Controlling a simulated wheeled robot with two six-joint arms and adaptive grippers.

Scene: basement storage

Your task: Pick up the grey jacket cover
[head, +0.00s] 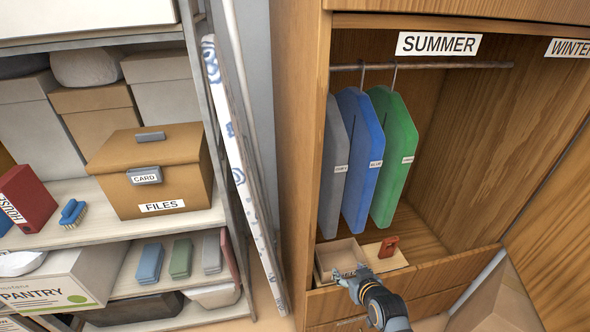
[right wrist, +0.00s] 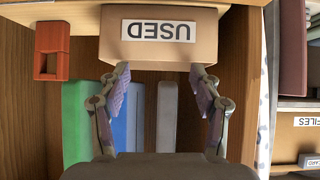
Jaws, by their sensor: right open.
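The grey jacket cover (head: 333,165) hangs from the rail at the left end of the wardrobe, beside the blue cover (head: 361,160) and the green cover (head: 393,155). Its lower part shows in the right wrist view (right wrist: 167,115), in the background between my fingers. My left gripper is in neither view.
The box bears a USED label (right wrist: 158,30) in the right wrist view. A small red-orange object (head: 388,247) stands right of it. The wardrobe's left side panel (head: 300,130) is close to the grey cover. Shelves with a FILES box (head: 155,180) stand left. The wardrobe's right interior is empty.

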